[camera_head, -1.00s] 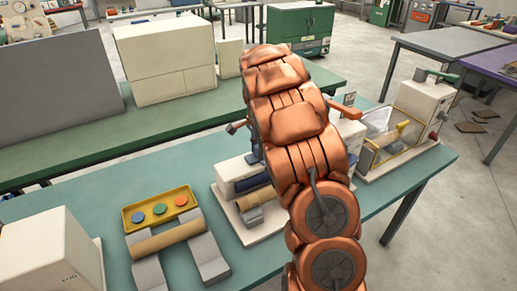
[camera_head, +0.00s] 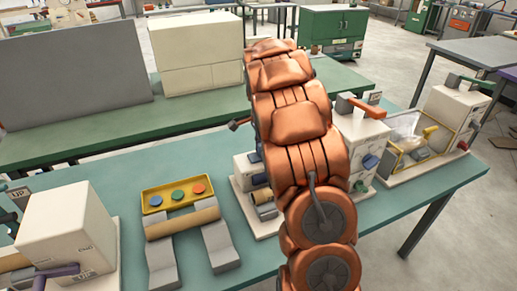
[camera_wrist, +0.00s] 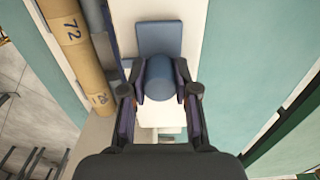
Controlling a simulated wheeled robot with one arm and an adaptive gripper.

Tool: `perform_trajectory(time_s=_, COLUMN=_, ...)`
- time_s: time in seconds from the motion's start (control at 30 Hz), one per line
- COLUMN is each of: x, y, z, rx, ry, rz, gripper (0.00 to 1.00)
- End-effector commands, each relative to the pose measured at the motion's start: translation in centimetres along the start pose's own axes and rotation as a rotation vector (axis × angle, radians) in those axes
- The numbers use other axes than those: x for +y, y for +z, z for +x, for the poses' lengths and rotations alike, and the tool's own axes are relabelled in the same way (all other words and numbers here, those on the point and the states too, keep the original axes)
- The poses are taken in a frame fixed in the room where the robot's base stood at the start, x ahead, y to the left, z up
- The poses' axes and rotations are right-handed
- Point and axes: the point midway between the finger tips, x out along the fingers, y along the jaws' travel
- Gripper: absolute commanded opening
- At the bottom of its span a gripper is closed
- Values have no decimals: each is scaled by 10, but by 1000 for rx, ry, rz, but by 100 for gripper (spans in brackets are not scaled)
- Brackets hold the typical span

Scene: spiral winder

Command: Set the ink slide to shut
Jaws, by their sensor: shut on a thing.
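In the wrist view my gripper (camera_wrist: 160,92) has its two fingers on either side of a round blue knob (camera_wrist: 160,76) and is shut on it. The knob stands in front of a flat blue plate (camera_wrist: 160,38) on a white surface (camera_wrist: 203,25). I take the knob and plate for the ink slide, but no label on them is readable. In the head view my orange arm hides my gripper and much of the white machine (camera_head: 241,181) in the middle of the teal table.
A tan roll (camera_wrist: 72,32) marked 72 lies left of the gripper. In the head view, a yellow tray (camera_head: 150,207) with coloured discs, a white box machine (camera_head: 65,235) and a right-hand machine (camera_head: 455,105) stand on the teal table (camera_head: 120,170). Bare table lies behind the tray.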

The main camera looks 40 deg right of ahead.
Motion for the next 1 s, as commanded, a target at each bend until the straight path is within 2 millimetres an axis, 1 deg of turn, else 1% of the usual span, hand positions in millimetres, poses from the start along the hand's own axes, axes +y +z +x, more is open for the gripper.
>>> perform_trajectory(time_s=0.03, x=-2, y=3, z=-2, rx=-4, ry=-5, rz=-1, gripper=0)
perform_trajectory(time_s=0.17, x=-2, y=5, z=-2, rx=-5, ry=-5, rz=-3, gripper=0)
perform_trajectory(time_s=0.2, x=-2, y=5, z=-2, rx=-5, ry=-5, rz=-3, gripper=33)
perform_trajectory(time_s=0.4, x=-1, y=4, z=-1, rx=-4, ry=-3, rz=-2, gripper=54)
perform_trajectory(time_s=0.77, x=-1, y=3, z=-3, rx=-3, ry=-2, rz=-2, gripper=55)
perform_trajectory(time_s=0.87, x=-1, y=3, z=-11, rx=-3, ry=-3, rz=-2, gripper=55)
perform_trajectory(time_s=0.97, x=-1, y=3, z=-25, rx=-4, ry=-2, rz=-2, gripper=55)
perform_trajectory(time_s=1.0, x=-1, y=3, z=-33, rx=-4, ry=-3, rz=-2, gripper=55)
